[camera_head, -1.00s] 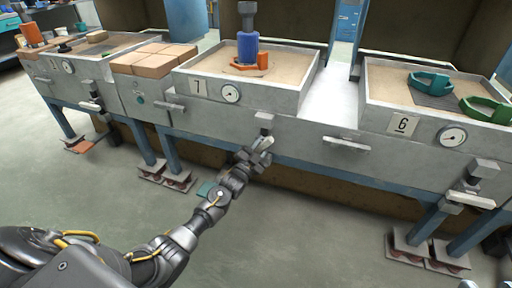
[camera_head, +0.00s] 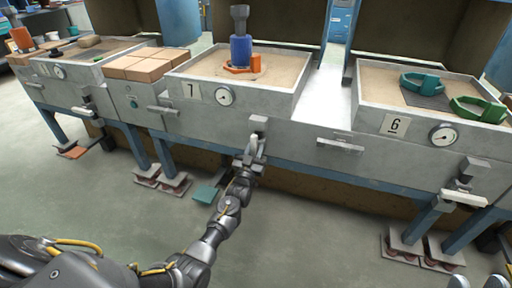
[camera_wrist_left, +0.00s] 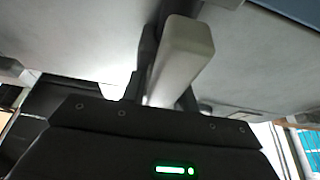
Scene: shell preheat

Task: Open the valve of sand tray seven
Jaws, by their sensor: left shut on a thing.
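Sand tray seven (camera_head: 192,114), marked with a 7, stands left of centre in the head view. A grey valve block (camera_head: 258,124) is on its front, with a pale lever handle (camera_head: 253,147) just below. My left gripper (camera_head: 249,160) is shut on this handle, which looks steeply tilted. In the left wrist view the handle is a pale grey bar (camera_wrist_left: 184,52) between the dark fingers (camera_wrist_left: 165,75) and sticks out beyond them. The fingers partly hide the handle's near end.
Tray six (camera_head: 370,121) stands at the right, with its own pale valve lever (camera_head: 464,198). A drawer handle (camera_head: 340,144) sits right of the held lever. A teal pedal (camera_head: 206,194) lies low near my left arm. The floor in front is open.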

